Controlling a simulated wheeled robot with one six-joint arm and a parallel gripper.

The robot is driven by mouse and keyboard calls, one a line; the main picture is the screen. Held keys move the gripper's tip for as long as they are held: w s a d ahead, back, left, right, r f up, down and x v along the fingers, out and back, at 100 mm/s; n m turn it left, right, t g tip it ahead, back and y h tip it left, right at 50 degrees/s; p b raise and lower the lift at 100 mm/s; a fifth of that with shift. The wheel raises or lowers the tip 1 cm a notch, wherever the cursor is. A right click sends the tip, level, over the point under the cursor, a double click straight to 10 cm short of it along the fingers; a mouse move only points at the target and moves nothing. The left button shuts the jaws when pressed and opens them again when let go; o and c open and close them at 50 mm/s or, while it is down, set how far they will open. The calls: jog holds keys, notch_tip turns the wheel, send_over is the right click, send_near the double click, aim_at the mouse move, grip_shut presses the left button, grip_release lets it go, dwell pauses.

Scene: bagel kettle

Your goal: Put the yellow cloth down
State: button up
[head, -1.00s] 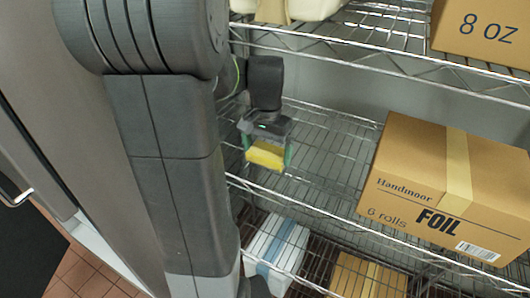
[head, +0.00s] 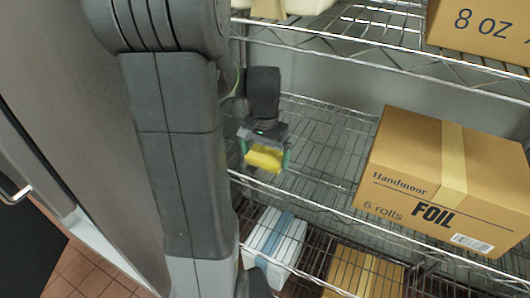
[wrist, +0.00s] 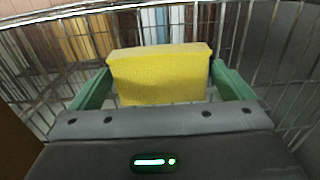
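The yellow cloth (head: 264,158) is a small folded block. In the wrist view the cloth (wrist: 160,78) sits between the two green fingers of my gripper (wrist: 160,88), which are closed against its sides. In the head view my gripper (head: 264,152) is over the left part of the middle wire shelf (head: 325,150). I cannot tell whether the cloth's underside touches the shelf wires.
A cardboard foil box (head: 445,185) stands on the right of the same shelf. Bare wire lies between it and my gripper. An upper shelf (head: 375,50) holds an 8 oz box (head: 480,30). Below are a white box (head: 275,245) and a cardboard box (head: 362,272).

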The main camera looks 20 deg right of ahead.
aim_at(261, 161)
notch_tip(261, 161, up, 8)
jog(key=shift+f+b, duration=0.1)
jog(key=shift+b, duration=0.2)
jog(key=shift+f, duration=0.1)
notch_tip(261, 161, down, 7)
jog(key=shift+f+p, duration=0.2)
jog(key=shift+p, duration=0.15)
jog(key=r, duration=0.2)
jog(key=r+b, duration=0.1)
jog(key=shift+s+a+r, duration=0.25)
jog(key=shift+s+r, duration=0.05)
jog(key=shift+s+a, duration=0.45)
jog(key=shift+a, duration=0.1)
jog(key=shift+w, duration=0.1)
